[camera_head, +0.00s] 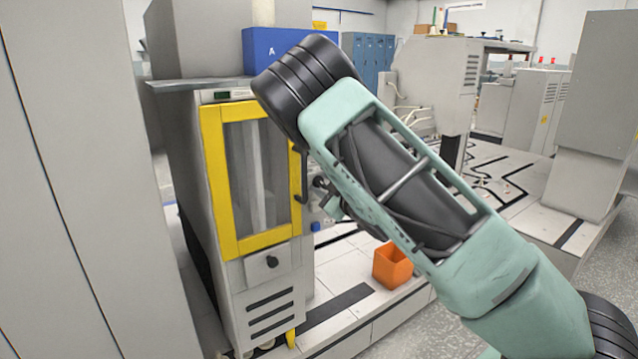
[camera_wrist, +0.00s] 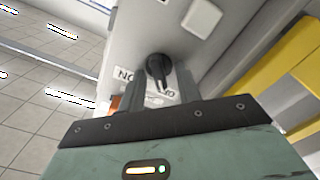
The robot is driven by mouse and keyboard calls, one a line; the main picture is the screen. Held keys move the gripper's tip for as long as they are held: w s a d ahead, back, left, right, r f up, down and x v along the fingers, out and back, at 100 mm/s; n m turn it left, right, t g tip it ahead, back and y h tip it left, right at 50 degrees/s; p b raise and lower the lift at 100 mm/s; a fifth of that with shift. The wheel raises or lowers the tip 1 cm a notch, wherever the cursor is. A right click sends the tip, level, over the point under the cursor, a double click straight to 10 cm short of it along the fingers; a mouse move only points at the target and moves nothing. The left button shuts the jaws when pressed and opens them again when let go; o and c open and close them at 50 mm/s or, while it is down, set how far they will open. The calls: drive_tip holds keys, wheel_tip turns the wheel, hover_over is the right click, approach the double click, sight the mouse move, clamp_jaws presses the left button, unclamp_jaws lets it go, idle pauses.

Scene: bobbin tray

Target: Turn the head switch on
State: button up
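The head switch (camera_wrist: 158,67) is a black rotary knob on a pale panel in the wrist view. Its handle points down and slightly right, towards the right-hand part of a white label (camera_wrist: 150,91). My gripper (camera_wrist: 157,84) is open, with one dark finger to the left of the knob and one to the right. I cannot tell whether either finger touches it. In the head view my gripper (camera_head: 327,196) is mostly hidden behind my green arm, beside the cabinet's right side, and the switch cannot be made out.
A grey cabinet (camera_head: 240,292) with a yellow-framed door (camera_head: 213,178) stands left of my arm. A black knob (camera_head: 271,262) sits on its lower front. An orange bin (camera_head: 392,266) stands on the white platform to the right. A blue box (camera_head: 275,48) is behind.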

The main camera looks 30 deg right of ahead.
drive_tip(key=c, duration=0.6)
drive_tip(key=shift+m, duration=0.3)
drive_tip(key=m, duration=0.3)
drive_tip(key=shift+d+b, duration=0.2)
drive_tip(key=shift+b, duration=0.15)
drive_tip(key=m+b, duration=0.1)
drive_tip(key=m, duration=0.4)
drive_tip(key=shift+d+m+b, duration=0.15)
drive_tip(key=shift+m+b, duration=0.6)
drive_tip(key=shift+m, duration=2.85)
